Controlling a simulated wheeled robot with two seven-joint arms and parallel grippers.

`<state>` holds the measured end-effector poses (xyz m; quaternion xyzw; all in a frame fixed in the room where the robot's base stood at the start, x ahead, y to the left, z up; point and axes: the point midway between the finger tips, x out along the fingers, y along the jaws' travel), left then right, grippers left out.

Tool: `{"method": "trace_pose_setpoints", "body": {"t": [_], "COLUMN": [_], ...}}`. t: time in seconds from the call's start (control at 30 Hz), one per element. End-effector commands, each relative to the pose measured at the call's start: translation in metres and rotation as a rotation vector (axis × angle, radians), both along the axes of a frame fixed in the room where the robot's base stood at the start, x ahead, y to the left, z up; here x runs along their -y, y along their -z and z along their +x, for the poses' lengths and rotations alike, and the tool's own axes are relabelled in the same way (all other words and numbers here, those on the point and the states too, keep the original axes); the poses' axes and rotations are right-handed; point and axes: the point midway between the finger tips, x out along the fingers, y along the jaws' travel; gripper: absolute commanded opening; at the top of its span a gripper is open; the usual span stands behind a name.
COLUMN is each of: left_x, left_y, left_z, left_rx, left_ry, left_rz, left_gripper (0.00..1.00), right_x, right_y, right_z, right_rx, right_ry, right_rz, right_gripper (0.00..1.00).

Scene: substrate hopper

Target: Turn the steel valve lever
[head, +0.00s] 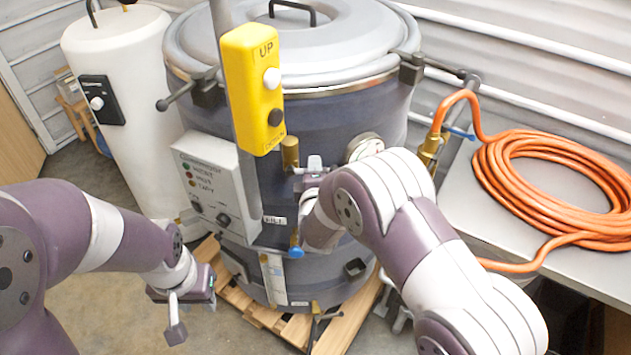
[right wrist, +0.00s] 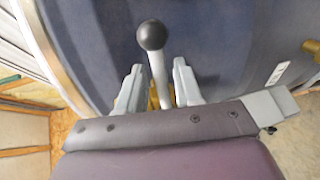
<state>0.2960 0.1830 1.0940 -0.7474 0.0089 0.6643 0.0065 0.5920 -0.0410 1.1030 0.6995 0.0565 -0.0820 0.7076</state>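The steel valve lever (right wrist: 158,75), a steel rod with a black ball knob, stands in front of the dark vessel wall in the right wrist view. My right gripper (right wrist: 157,88) is open, with one grey finger on each side of the lever and visible gaps between. In the head view my right gripper (head: 313,166) is at the vessel front, and I cannot make out the lever there. Some brass shows behind the lever, mostly hidden by the gripper. My left gripper (head: 192,310) hangs low at the left, apart from the vessel, and looks open and empty.
The large lidded vessel (head: 325,100) stands on a wooden pallet (head: 345,325). A yellow UP/DOWN pendant (head: 252,95) hangs in front, above a control box (head: 210,175). A white tank (head: 130,150) stands left. An orange hose (head: 540,185) lies coiled on the right bench.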

Motion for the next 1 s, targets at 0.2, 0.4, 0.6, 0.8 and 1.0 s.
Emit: {"method": "trace_pose_setpoints", "body": {"t": [0.2, 0.4, 0.6, 0.8, 1.0], "left_x": [0.0, 0.0, 0.0, 0.0, 0.0], "left_y": [0.013, 0.021, 0.023, 0.022, 0.022], "left_z": [0.0, 0.0, 0.0, 0.0, 0.0], "left_rx": [0.0, 0.0, 0.0, 0.0, 0.0], "left_ry": [0.0, 0.0, 0.0, 0.0, 0.0], "left_rz": [0.0, 0.0, 0.0, 0.0, 0.0], "left_gripper": [0.35, 0.35, 0.35, 0.35, 0.35], "right_x": [-0.002, -0.005, -0.005, -0.005, -0.005], "right_y": [-0.006, -0.017, -0.022, -0.023, -0.023], "right_z": [-0.045, -0.094, -0.116, -0.118, -0.117], "right_rx": [0.0, 0.001, 0.0, 0.0, 0.0], "right_ry": [-0.003, -0.004, -0.001, 0.0, 0.0], "right_rz": [0.001, 0.001, 0.0, -0.001, -0.001], "right_gripper": [0.34, 0.34, 0.34, 0.34, 0.34]}}
